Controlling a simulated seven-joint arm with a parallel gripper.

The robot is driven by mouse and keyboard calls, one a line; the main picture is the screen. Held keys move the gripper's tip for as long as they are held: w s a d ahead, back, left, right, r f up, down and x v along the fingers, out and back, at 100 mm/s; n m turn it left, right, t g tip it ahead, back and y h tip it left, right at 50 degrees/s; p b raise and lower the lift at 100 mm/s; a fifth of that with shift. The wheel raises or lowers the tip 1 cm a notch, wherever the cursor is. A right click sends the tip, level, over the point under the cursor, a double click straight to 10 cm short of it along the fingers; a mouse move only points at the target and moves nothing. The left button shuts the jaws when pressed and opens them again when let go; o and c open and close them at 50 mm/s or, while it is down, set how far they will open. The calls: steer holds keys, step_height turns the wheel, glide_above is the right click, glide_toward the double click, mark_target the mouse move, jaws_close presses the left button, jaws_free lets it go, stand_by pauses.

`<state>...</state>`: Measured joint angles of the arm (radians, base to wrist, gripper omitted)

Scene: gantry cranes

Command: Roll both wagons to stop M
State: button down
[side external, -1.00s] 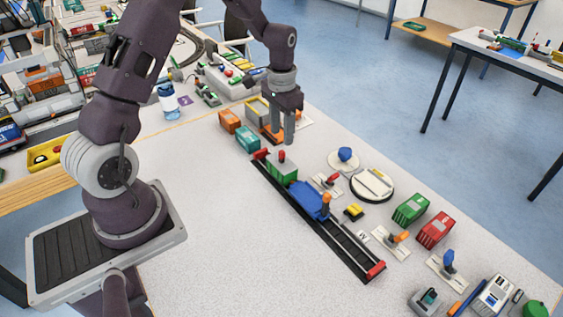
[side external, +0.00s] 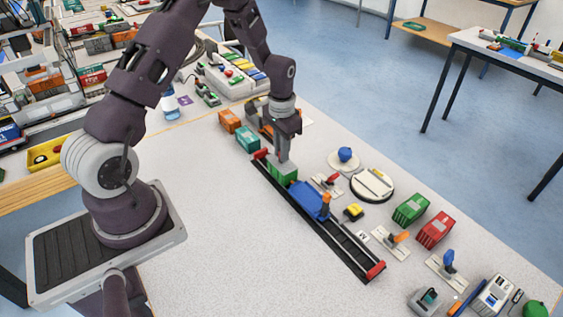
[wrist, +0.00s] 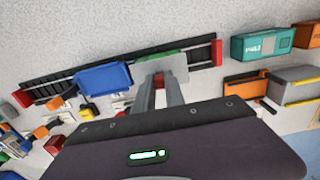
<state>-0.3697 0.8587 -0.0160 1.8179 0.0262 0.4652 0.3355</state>
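The green wagon (side external: 283,172) stands at the far left end of the black track (side external: 338,238). The blue wagon (side external: 305,197), with an orange knob (side external: 325,203), stands right of it on the same track. In the wrist view the blue wagon (wrist: 103,78) is in plain view and the green wagon (wrist: 145,57) is mostly hidden. My gripper (side external: 281,157) is down over the green wagon, and its fingers hide the wagon's red knob. I cannot tell whether they are closed on it. A small card marked M (side external: 361,236) lies beside the track.
Red end stops (side external: 375,270) close the track. A red lever (side external: 331,180) and a yellow block (side external: 353,211) sit close beside it. Teal (side external: 247,139) and orange (side external: 229,121) containers stand beyond its far end. The table left of the track is clear.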

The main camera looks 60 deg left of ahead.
steer(key=shift+d, duration=8.2)
steer(key=c, duration=1.5)
jaws_free()
steer(key=shift+o, duration=0.9)
steer(key=shift+r, duration=0.1)
step_height(320, 180, up, 7)
